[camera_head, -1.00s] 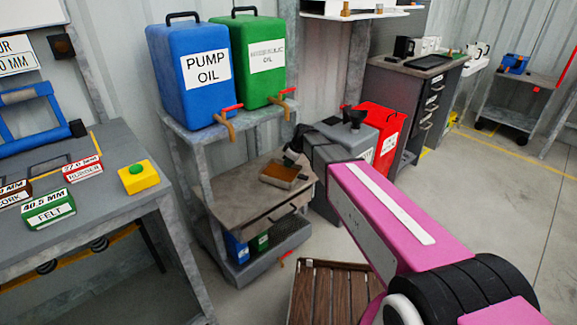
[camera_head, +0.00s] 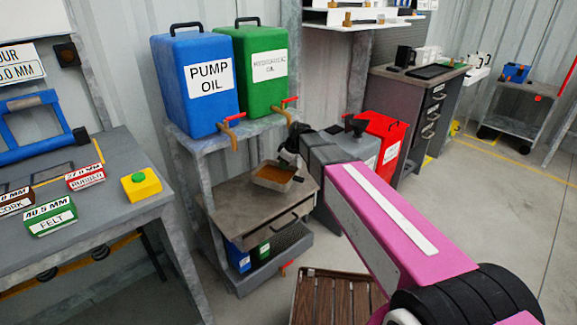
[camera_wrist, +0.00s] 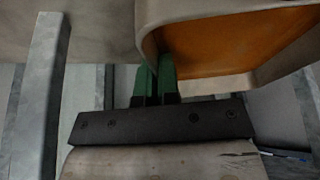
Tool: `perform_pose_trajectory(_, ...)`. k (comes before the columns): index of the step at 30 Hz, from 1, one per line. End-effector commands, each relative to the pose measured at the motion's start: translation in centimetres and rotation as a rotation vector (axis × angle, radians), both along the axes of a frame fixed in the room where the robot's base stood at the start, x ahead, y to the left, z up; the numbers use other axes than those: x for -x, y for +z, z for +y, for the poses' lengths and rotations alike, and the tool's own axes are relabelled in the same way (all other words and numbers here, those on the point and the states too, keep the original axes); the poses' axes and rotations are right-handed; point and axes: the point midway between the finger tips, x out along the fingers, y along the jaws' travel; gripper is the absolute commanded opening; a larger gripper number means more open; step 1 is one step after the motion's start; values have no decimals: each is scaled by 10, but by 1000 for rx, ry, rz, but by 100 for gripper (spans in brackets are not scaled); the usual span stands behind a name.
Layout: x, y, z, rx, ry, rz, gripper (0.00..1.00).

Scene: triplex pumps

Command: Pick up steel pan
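The steel pan (camera_head: 275,176) is a small rectangular tray with orange-brown contents, at the grey-brown shelf under the oil cans in the head view. In the wrist view, the pan (camera_wrist: 245,40) fills the upper right. The green fingers of my gripper (camera_wrist: 155,80) are close together at its near rim, one on each side of the wall, and look shut on it.
A blue pump oil can (camera_head: 195,85) and a green hydraulic oil can (camera_head: 255,70) stand on the rack above, with taps overhanging. A grey box and a red can (camera_head: 381,145) stand to the right. A workbench (camera_head: 90,220) is at left. Open floor lies at right.

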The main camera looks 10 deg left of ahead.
Motion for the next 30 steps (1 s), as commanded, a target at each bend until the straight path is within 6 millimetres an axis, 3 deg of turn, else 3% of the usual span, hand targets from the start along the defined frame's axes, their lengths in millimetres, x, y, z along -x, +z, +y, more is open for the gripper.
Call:
perform_pose_trajectory(15, 43, 30, 25, -2, 0, -1, 0)
perform_pose_trajectory(30, 60, 42, 37, -1, -1, 1, 0)
